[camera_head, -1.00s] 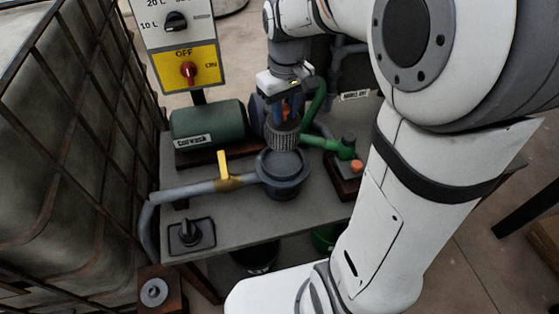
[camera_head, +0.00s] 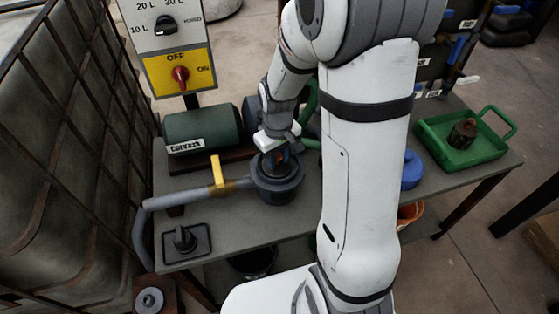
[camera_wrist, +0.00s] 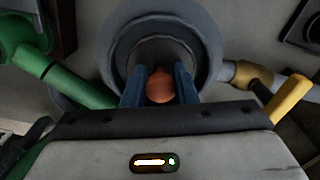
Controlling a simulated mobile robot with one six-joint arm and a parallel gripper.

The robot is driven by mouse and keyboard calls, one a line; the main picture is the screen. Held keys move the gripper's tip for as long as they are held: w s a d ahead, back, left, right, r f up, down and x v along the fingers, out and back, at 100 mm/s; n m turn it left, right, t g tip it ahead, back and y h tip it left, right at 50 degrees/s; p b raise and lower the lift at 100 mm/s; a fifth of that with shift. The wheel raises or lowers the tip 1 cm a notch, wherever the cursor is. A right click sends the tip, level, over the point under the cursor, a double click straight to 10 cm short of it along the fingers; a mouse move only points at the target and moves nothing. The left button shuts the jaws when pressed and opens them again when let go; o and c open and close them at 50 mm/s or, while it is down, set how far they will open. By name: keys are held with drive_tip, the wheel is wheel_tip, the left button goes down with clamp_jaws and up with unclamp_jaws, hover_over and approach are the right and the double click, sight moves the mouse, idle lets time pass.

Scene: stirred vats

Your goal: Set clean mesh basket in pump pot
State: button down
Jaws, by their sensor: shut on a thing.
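The pump pot (camera_head: 278,190) is a round grey pot with an open top on the bench, at the end of a grey pipe. My gripper (camera_head: 277,158) points down into its mouth. In the wrist view the blue fingers of my gripper (camera_wrist: 159,82) are shut on the orange-red knob of the mesh basket (camera_wrist: 160,88). The knob sits near the middle of the pot's round mouth (camera_wrist: 205,45). The basket's mesh body is hidden below the knob and fingers, so I cannot tell whether it rests on the pot's seat.
A yellow-handled valve (camera_head: 217,172) is on the pipe left of the pot. A dark square plate with a knob (camera_head: 185,240) lies front left. A green motor (camera_head: 203,131) stands behind. A green tray (camera_head: 461,150) at right holds a brown object (camera_head: 463,132).

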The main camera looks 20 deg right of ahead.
sight(277, 167)
drive_tip(key=shift+f, duration=0.8)
drive_tip(key=shift+f+b, duration=0.3)
drive_tip(key=shift+f, duration=0.05)
drive_tip(key=c, duration=1.2)
unclamp_jaws()
drive_tip(key=shift+o, duration=0.2)
